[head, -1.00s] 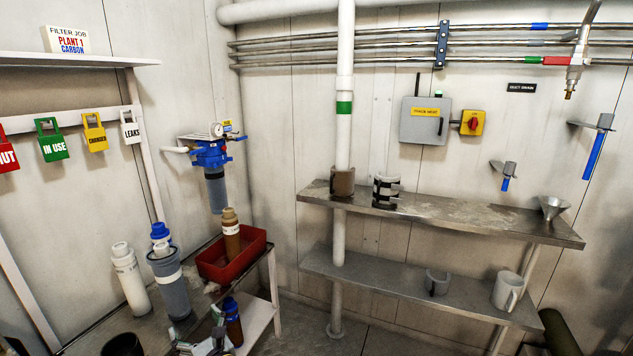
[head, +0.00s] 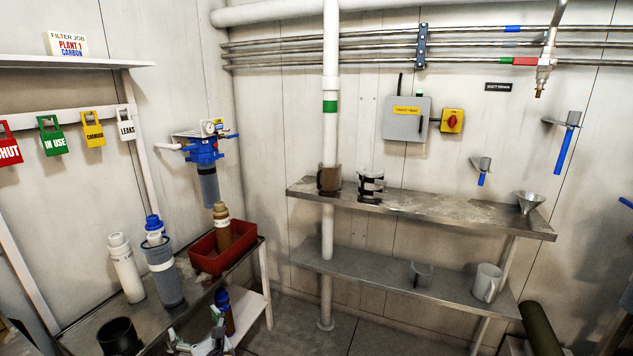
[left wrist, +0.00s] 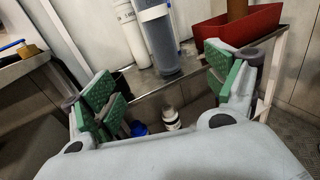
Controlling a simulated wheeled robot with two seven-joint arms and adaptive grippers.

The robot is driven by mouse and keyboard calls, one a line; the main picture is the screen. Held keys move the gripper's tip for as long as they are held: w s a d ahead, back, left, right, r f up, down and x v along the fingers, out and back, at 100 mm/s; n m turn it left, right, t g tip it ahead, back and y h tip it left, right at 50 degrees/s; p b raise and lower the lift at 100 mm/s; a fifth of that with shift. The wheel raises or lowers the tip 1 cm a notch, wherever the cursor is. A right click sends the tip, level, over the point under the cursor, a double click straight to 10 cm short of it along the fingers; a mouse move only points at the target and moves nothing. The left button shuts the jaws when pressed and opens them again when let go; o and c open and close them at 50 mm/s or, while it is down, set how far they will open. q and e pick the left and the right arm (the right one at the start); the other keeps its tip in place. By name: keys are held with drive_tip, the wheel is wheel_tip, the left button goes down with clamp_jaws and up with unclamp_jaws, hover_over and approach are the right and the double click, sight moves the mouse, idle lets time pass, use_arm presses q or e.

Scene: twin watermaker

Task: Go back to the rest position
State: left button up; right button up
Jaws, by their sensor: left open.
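My left gripper (head: 205,342) shows at the bottom of the head view, partly cut off by the frame edge. In the left wrist view my left gripper (left wrist: 165,90) has its green-padded fingers wide apart with nothing held between them. A brown bottle with a blue cap (head: 225,311) is close beside the gripper in the head view. A white and a grey cylinder (head: 163,273) stand on the metal bench (head: 190,312) beyond the gripper. My right gripper is not in view.
A red tray (head: 207,261) with a brown bottle (head: 221,228) is at the bench's right end. A black cup (head: 119,337) stands at the front left. Floor between bench and shelves looks clear.

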use_arm(q)
drive_tip(key=s+d+f+n+g+h, duration=0.2)
drive_tip(key=d+f+n+g+h, duration=0.25)
drive_tip(key=n, duration=0.75)
drive_tip(key=s+d+f+n+g+h, duration=0.1)
drive_tip(key=s+d+f+n+h, duration=0.15)
drive_tip(key=f+n+h, duration=0.5)
drive_tip(key=s+d+f+n+g+h, duration=0.25)
drive_tip(key=s+d+f+n, duration=0.25)
drive_tip(key=s+d, duration=0.35)
drive_tip(key=s+a+f+g, duration=0.1)
drive_tip(key=s+f, duration=0.2)
drive_tip(key=s, duration=0.3)
drive_tip(key=s+f+g+p, duration=0.1)
drive_tip(key=s+f, duration=0.3)
drive_tip(key=s, duration=0.3)
drive_tip(key=shift+s+a+f+g+y, duration=0.15)
drive_tip(key=shift+a+f+g+y, duration=0.1)
drive_tip(key=shift+a+g+y, duration=0.1)
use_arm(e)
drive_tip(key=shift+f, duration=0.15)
